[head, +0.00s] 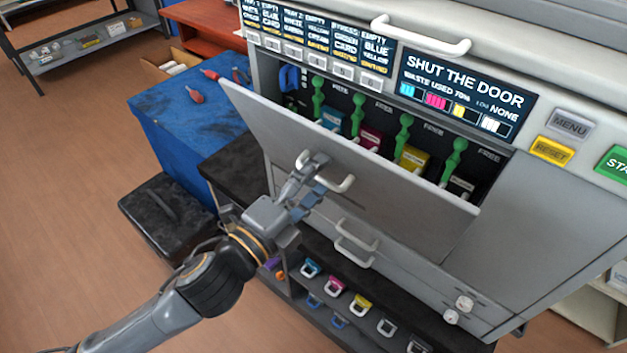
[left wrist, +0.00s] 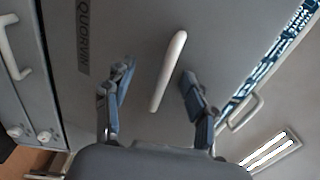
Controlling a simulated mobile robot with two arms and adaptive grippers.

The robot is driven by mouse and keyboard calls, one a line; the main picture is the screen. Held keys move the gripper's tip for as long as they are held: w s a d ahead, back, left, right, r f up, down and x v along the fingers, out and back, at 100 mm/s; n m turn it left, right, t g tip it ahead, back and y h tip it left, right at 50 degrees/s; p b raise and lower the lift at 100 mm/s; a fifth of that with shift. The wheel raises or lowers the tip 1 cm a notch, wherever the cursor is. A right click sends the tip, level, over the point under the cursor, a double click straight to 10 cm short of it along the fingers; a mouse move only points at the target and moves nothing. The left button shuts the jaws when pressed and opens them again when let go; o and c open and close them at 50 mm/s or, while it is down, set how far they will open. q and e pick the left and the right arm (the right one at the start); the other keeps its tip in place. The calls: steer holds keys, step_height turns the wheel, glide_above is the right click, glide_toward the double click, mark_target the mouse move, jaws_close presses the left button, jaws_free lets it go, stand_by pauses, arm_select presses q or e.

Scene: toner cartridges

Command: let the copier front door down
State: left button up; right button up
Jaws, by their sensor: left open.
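The copier front door (head: 400,190) is a grey panel, tilted partway open, its top edge leaning out from the copier. Its white bar handle (head: 342,185) is on the outer face, partly hidden by my left gripper (head: 312,178). In the left wrist view, the handle (left wrist: 168,70) lies between the two spread fingers of my left gripper (left wrist: 157,78), with a gap on each side. The gripper is open. Behind the door, green levers (head: 405,135) and coloured cartridges (head: 413,158) show in the bay. My right gripper is in neither view.
The display (head: 460,85) reads "SHUT THE DOOR". A drawer handle (head: 355,252) sits below the door. A shelf below holds several coloured cartridges (head: 361,303). A blue-topped cabinet (head: 190,120) and a black case (head: 165,215) stand to the left. Open floor lies at far left.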

arm_select(q)
steer(key=f+v, duration=0.2)
steer(key=v, duration=0.8)
steer(key=shift+f, duration=0.15)
